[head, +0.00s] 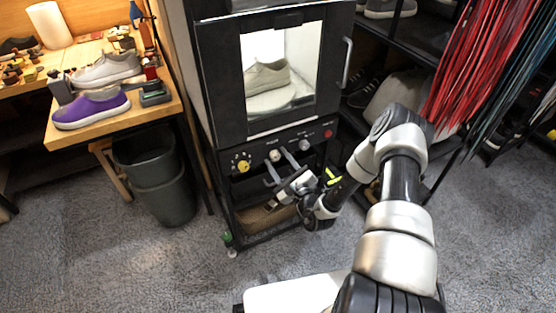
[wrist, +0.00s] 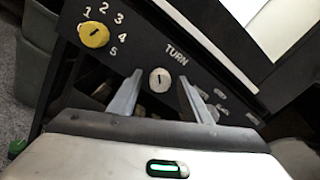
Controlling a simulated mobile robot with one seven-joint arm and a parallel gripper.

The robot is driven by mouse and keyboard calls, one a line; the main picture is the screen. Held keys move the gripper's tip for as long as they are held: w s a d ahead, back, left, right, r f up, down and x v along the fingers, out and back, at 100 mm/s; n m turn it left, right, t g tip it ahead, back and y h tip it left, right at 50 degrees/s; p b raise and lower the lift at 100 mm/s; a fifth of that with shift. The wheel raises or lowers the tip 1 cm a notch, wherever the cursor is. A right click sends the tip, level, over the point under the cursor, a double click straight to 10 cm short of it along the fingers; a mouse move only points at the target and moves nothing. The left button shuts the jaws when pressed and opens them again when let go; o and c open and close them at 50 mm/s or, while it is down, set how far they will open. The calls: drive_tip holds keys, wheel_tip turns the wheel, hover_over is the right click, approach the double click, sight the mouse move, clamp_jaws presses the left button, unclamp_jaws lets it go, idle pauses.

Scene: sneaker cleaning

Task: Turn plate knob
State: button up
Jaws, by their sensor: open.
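The plate knob (wrist: 160,81) is a small round white knob under the word TURN on the black panel. In the head view the knob (head: 275,155) is below the cabinet door. My gripper (wrist: 160,88) is open, with one finger on each side of the knob in the wrist view. In the head view my gripper (head: 278,164) is at the panel's lower middle. I cannot tell whether the fingers touch the knob. A light sneaker (head: 266,77) sits on a pale round plate (head: 271,100) behind the cabinet window.
A yellow knob (wrist: 94,34), numbered 1 to 5, is left of the plate knob; a red button (head: 328,134) is at the panel's right. The cabinet door handle (head: 346,63) sticks out above. A bin (head: 160,181) and workbench (head: 165,106) stand left.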

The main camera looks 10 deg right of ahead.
drive_tip(key=p+v, duration=0.2)
drive_tip(key=v, duration=1.5)
